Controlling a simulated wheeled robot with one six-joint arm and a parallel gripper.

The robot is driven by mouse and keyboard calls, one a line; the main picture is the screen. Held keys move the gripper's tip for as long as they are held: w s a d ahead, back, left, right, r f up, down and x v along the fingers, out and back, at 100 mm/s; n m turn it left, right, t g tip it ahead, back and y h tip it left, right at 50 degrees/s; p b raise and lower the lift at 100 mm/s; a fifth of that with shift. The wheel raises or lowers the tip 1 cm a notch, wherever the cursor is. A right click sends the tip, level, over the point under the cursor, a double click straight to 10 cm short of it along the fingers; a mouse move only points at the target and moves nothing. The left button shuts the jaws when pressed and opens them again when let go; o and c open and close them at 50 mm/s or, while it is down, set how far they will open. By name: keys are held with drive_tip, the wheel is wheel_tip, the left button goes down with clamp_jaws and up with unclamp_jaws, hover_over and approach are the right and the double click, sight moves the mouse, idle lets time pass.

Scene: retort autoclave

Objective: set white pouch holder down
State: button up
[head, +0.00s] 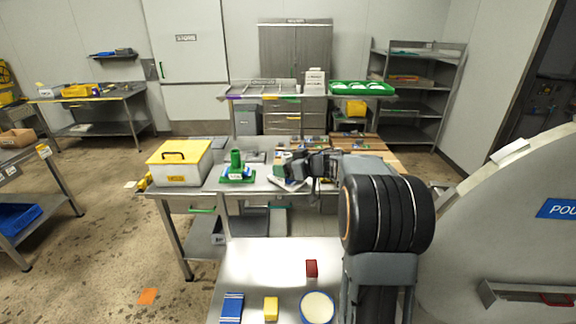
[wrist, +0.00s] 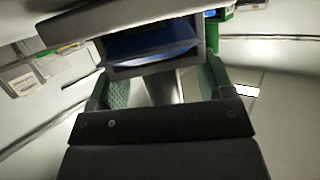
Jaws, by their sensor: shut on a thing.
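My gripper (head: 298,163) is over the front part of the steel table, right of the green stand. It is shut on the white pouch holder (head: 288,184), a pale, tilted piece that shows just below the fingers near the table's front edge. My arm hides much of this spot. In the wrist view my gripper (wrist: 160,88) shows its green-padded fingers, with a pale grey-edged piece and a blue sheet (wrist: 150,43) just beyond them. I cannot tell whether the holder touches the table.
A green stand (head: 237,172) and a yellow-lidded box (head: 180,162) stand left on the steel table (head: 215,182). The large autoclave door (head: 500,220) is at right.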

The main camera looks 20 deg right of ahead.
drive_tip(key=o, duration=1.4)
drive_tip(key=shift+f, duration=0.1)
